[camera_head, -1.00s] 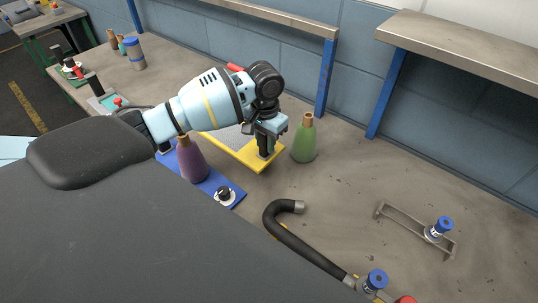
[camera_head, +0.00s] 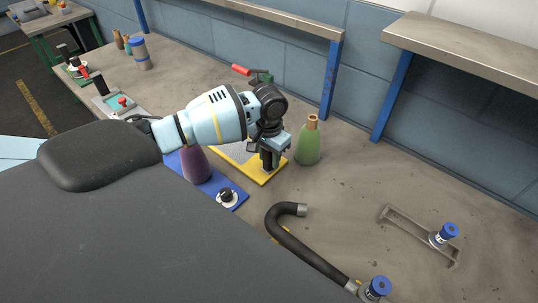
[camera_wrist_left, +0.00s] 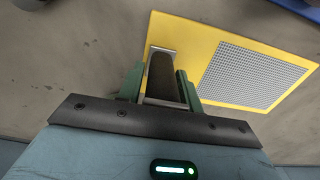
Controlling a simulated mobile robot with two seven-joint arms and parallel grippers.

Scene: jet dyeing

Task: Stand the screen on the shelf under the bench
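The screen (camera_head: 268,179) is a flat yellow frame with a pale grey mesh and a dark upright handle. It is at the bench (camera_head: 350,210), behind the blue panel; whether it lies fully on the top I cannot tell. The left wrist view shows its frame and mesh (camera_wrist_left: 255,72). My left gripper (camera_head: 272,158) points down at the handle (camera_wrist_left: 164,78), with its green fingers on either side, apparently shut on it. The arm hides part of the screen. My right gripper is out of view. The shelf under the bench does not show.
A green bottle (camera_head: 308,146) stands close right of the gripper. A purple bottle (camera_head: 196,166) and a knob (camera_head: 227,196) are on the blue panel (camera_head: 208,184). A black bent hose (camera_head: 300,250) and a metal bracket (camera_head: 405,227) lie nearer right. Bare bench lies between.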

